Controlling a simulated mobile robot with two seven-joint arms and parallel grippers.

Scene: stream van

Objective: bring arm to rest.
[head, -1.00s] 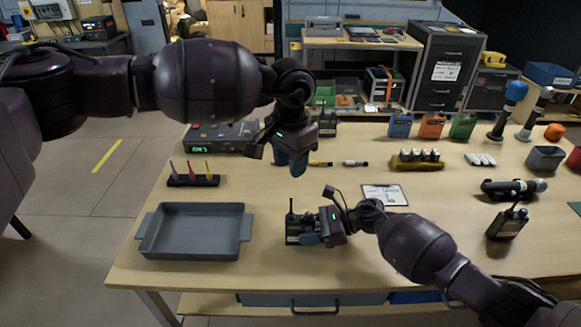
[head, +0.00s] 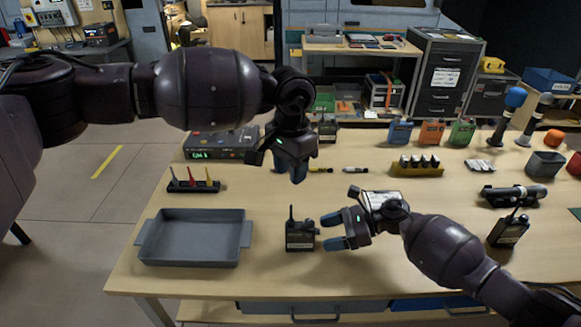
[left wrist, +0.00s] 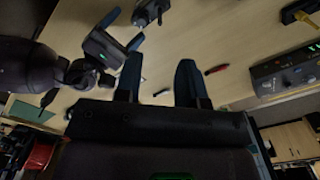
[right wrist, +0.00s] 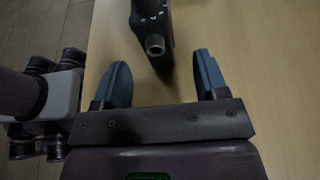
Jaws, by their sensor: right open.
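A black handheld radio (head: 300,236) stands upright on the table, right of the grey tray. My right gripper (head: 334,231) is open just to its right, empty and apart from it. In the right wrist view the radio (right wrist: 151,30) lies beyond the gap between my open blue fingers (right wrist: 162,82). My left gripper (head: 291,172) hangs above the table, in front of the back row of items. In the left wrist view its two blue fingers (left wrist: 159,82) are spread with nothing between them.
The grey tray (head: 243,235) lies at the front left. A screwdriver stand (head: 193,186) and a control box (head: 222,144) sit behind it. A second radio (head: 508,231) stands at the right. Table in front of my left gripper is mostly clear.

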